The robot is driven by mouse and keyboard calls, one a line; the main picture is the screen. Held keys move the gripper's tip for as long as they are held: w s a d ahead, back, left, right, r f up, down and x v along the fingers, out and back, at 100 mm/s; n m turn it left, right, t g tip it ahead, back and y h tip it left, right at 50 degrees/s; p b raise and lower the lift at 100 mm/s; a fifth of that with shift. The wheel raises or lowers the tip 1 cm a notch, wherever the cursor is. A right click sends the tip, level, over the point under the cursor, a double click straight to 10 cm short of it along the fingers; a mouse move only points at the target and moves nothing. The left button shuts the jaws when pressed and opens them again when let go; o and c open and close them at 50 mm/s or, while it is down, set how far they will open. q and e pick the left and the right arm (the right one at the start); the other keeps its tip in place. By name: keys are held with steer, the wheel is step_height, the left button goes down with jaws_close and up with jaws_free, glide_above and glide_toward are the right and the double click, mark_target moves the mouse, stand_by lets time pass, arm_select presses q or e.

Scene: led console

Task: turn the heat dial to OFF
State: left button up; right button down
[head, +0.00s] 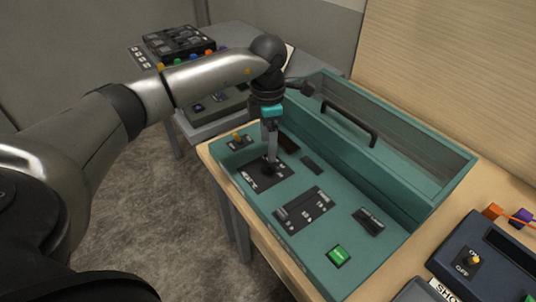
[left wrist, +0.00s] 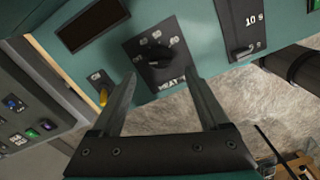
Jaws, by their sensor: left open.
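The teal console (head: 331,212) stands on the table, with the heat dial on a black panel (head: 250,180) at its left front. In the left wrist view the heat dial (left wrist: 156,62) is a round black knob with white markings around it and the word HEAT below it. I cannot make out which mark it points to. My left gripper (head: 270,158) points down over this panel in the head view and partly hides the dial. In the left wrist view its two fingers (left wrist: 160,80) are apart, one to each side of the dial, with nothing held. My right gripper is not in view.
A yellow-tipped toggle switch (head: 237,137) and a dark display (head: 287,144) are close to the dial. A slider panel (head: 306,209) and a green button (head: 338,256) lie nearer the front right. A black handle (head: 349,123) crosses the clear cover behind. A navy box (head: 490,262) stands at right.

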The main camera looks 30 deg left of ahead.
arm_select(q)
step_height(320, 180, up, 9)
stand_by(0.3)
stand_by(0.5)
